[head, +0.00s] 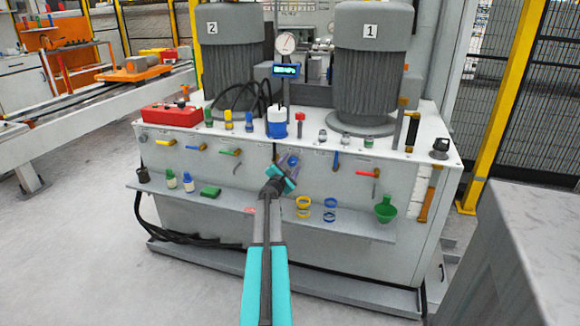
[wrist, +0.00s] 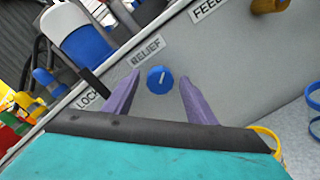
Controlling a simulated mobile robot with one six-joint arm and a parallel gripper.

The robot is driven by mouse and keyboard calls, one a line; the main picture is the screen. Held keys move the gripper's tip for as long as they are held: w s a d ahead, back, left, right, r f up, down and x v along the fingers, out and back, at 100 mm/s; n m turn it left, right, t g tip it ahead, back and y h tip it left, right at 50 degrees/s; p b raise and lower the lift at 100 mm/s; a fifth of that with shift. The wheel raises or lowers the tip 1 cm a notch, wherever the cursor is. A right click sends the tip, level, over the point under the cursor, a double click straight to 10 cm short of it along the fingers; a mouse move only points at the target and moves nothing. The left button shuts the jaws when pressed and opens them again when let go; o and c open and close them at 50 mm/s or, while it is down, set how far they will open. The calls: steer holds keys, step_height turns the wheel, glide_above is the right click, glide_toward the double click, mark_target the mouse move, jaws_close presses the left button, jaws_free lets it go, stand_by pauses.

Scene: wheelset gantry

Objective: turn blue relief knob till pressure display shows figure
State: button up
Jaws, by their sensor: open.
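The blue relief knob (wrist: 160,80) shows in the wrist view as a round blue disc with a white pointer line, on the grey panel below the RELIEF label (wrist: 149,52). My gripper (head: 292,160) is open in front of the panel. In the wrist view its two purple fingers stand apart with the knob between them in the picture; I see no contact, and the depth gap is unclear.
A shelf (head: 340,223) below the panel holds yellow rings (head: 303,203), blue rings (head: 330,203) and a green funnel (head: 386,209). A blue-white container (head: 277,122) stands above.

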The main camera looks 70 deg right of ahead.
steer(key=c, duration=1)
steer(key=shift+c, duration=0.2)
steer(key=shift+m+b, duration=0.5)
steer(key=shift+b, duration=0.75)
steer(key=o, duration=1)
steer(key=shift+o, duration=0.2)
steer(key=shift+a, duration=0.1)
